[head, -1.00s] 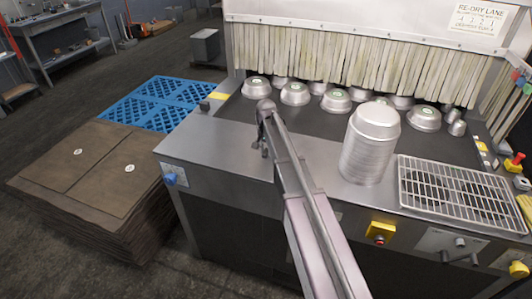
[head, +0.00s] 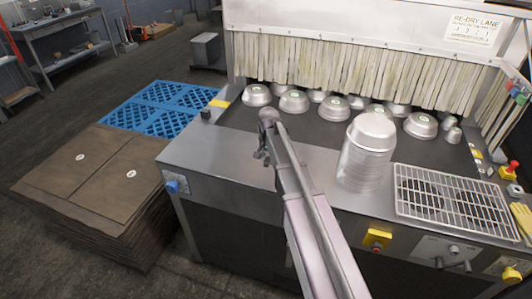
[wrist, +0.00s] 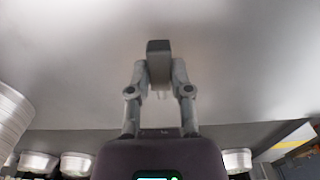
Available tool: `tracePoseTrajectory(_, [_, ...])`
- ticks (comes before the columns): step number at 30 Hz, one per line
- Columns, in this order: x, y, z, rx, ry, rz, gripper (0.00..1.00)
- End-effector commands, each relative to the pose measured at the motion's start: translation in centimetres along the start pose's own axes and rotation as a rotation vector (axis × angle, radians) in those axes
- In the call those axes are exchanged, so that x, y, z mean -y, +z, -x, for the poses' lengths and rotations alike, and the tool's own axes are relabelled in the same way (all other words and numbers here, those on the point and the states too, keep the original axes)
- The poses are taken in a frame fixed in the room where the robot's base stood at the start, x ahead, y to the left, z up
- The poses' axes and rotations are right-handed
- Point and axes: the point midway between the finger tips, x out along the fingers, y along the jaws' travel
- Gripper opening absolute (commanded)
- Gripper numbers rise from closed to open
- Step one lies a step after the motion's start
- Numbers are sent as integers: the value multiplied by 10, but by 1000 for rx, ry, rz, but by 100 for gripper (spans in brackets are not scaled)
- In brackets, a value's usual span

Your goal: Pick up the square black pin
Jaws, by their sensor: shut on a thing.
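In the wrist view, a small square dark block, which looks like the square black pin (wrist: 158,47), sits between my fingertips. My gripper (wrist: 158,72) is shut on it, with a finger on each side. Its lower part is partly hidden by the fingers. In the head view, my gripper (head: 262,157) points down over the steel front deck (head: 225,150) of the drying machine, left of the pan stack. The pin is too small to make out there, and I cannot tell its height above the deck.
Several upturned pans (head: 293,101) stand on the dark belt before the strip curtain (head: 340,70). A tall pan stack (head: 367,155) and a wire rack (head: 450,200) are to the right. A small black post (head: 205,114) stands at the left edge. The left front deck is clear.

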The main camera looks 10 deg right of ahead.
Motion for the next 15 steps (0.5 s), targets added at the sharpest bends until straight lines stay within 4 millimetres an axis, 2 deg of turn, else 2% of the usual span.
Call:
tracePoseTrajectory(1, [-10,16,2,0,0,0,0])
tracePoseTrajectory(6, [-30,48,6,0,0,0,0])
tracePoseTrajectory(15, [-55,87,10,0,0,0,0])
